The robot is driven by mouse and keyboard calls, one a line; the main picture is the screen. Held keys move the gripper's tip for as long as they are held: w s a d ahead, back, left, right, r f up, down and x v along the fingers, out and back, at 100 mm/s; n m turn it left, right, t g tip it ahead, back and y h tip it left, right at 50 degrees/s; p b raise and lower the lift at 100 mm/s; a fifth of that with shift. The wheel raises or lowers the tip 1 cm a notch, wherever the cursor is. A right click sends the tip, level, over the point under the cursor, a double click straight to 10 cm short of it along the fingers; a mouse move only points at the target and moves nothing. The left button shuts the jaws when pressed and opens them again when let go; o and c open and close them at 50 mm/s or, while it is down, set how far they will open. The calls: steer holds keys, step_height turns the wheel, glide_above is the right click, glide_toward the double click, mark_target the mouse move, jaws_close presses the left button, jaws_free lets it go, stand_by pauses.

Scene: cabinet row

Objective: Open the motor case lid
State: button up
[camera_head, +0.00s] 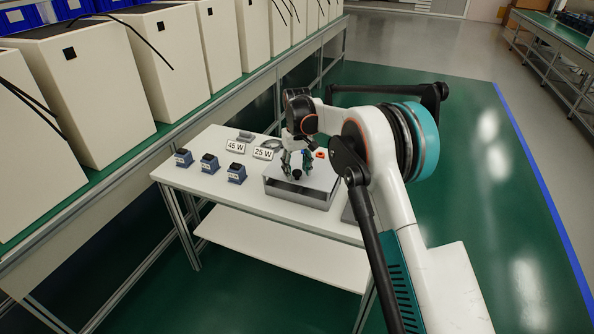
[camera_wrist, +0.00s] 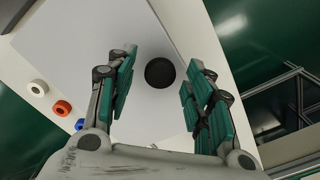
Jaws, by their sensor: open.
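The motor case (camera_head: 300,194) is a low grey metal box on the white table, with a pale flat lid on top. The lid (camera_wrist: 140,50) fills much of the wrist view. A round black knob (camera_wrist: 160,73) stands on the lid; it also shows in the head view (camera_head: 297,174). My gripper (camera_wrist: 158,88) is open over the lid, with its green-padded fingers on either side of the knob and apart from it. In the head view my gripper (camera_head: 296,160) points down above the case, and my arm hides part of the case's right side.
The white table (camera_head: 250,204) also holds several blue motors (camera_head: 210,163), a "45 W" sign (camera_head: 236,147) and a "25 W" sign (camera_head: 263,153). White, orange (camera_wrist: 62,108) and blue round parts lie left of the lid in the wrist view. White cabinets (camera_head: 85,90) line the left bench.

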jaws_close()
steer(key=shift+r, duration=0.1)
